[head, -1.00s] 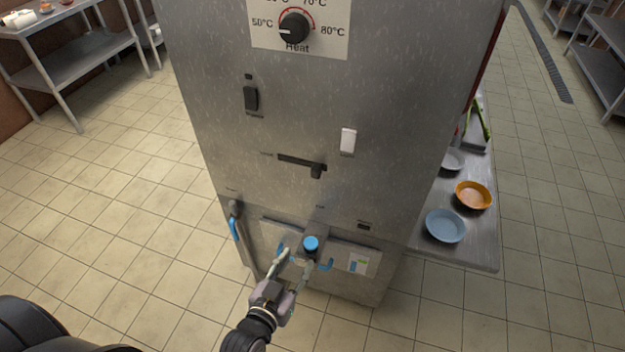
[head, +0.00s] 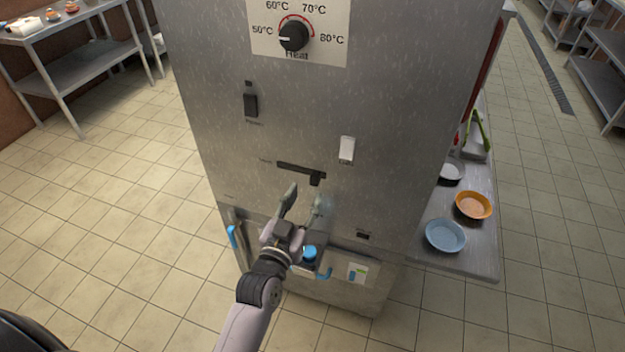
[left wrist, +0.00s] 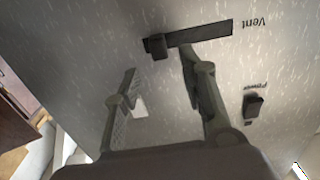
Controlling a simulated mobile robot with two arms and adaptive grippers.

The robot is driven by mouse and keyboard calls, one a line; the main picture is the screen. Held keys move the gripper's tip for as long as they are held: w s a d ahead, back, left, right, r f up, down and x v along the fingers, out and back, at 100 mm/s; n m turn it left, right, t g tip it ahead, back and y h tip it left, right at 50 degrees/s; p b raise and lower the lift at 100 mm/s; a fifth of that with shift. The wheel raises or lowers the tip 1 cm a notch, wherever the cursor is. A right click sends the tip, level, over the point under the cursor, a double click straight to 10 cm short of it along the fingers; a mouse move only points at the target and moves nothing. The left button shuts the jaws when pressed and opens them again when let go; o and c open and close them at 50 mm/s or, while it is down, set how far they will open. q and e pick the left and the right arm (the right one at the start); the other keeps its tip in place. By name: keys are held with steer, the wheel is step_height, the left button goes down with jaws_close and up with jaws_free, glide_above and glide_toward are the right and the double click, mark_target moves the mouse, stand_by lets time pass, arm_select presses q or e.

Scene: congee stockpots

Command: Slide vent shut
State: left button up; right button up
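The vent slider is a dark horizontal slot (head: 295,167) on the front of the steel cabinet, with a black knob (head: 316,179) at the slot's right end. In the left wrist view the slot (left wrist: 205,34) is labelled Vent and its knob (left wrist: 156,46) is at the end away from the label. My left gripper (head: 304,197) is just below the slot in the head view, fingers spread and pointing up. In the left wrist view its open fingers (left wrist: 158,72) have the knob beyond and between them, apparently not touched. My right gripper is not in view.
A power switch (head: 250,104), a white switch (head: 346,150) and a heat dial (head: 293,36) share the cabinet front. A blue knob (head: 309,253) and blue handles sit below. A side shelf with bowls (head: 445,236) stands right. The floor left is clear.

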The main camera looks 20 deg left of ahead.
mark_target(313, 181)
arm_select(q)
steer(key=w, duration=0.6)
steer(key=shift+w+d, duration=0.1)
steer(key=shift+d, duration=0.05)
jaws_close()
stand_by(0.4)
